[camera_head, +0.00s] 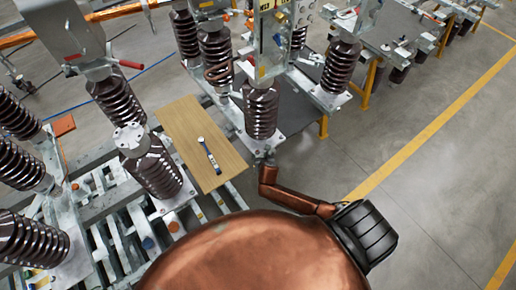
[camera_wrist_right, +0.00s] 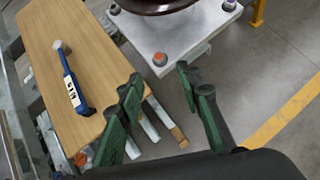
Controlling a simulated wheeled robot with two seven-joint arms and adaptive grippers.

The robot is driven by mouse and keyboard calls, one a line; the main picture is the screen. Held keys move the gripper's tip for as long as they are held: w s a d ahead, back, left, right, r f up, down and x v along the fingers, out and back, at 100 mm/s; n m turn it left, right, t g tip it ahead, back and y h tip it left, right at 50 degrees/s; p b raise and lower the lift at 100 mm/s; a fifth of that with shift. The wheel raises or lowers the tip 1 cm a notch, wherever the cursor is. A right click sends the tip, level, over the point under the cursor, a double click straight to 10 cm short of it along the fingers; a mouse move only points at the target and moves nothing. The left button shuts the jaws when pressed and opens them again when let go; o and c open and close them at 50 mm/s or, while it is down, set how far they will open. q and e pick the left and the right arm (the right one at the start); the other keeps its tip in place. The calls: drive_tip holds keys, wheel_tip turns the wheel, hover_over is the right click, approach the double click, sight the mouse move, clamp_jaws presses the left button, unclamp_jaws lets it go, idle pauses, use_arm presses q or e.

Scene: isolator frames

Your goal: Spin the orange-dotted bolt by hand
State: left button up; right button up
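In the right wrist view an orange-dotted bolt (camera_wrist_right: 160,59) stands at the near corner of a pale metal base plate (camera_wrist_right: 190,38) under a dark insulator. My right gripper (camera_wrist_right: 160,80) is open and empty. Its green fingers are spread on either side of the bolt's line, and the bolt shows beyond the fingertips, apart from them. In the head view my right gripper (camera_head: 267,157) is small, close to the front corner of the middle insulator's base plate (camera_head: 258,142). The bolt is too small to make out there. My left gripper is not in view.
A wooden board (camera_head: 183,125) carries a blue and white wrench (camera_head: 209,155) to the left of the plate. A second, purple-blue bolt (camera_wrist_right: 229,4) sits at the plate's far corner. Dark ribbed insulators (camera_head: 155,165) stand left. Open floor (camera_head: 400,130) lies right.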

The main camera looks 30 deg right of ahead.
sight(257, 151)
drive_tip(key=x, duration=0.5)
drive_tip(key=shift+w+f, duration=0.15)
drive_tip(key=shift+w, duration=0.25)
drive_tip(key=shift+w+d+f, duration=0.2)
drive_tip(key=shift+w+f, duration=0.2)
drive_tip(key=shift+w, duration=0.05)
drive_tip(key=shift+w+d+f, duration=0.1)
drive_tip(key=shift+f, duration=0.15)
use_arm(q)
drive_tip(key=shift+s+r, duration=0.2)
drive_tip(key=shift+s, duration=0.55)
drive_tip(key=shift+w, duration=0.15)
use_arm(e)
drive_tip(key=shift+c, duration=0.5)
clamp_jaws()
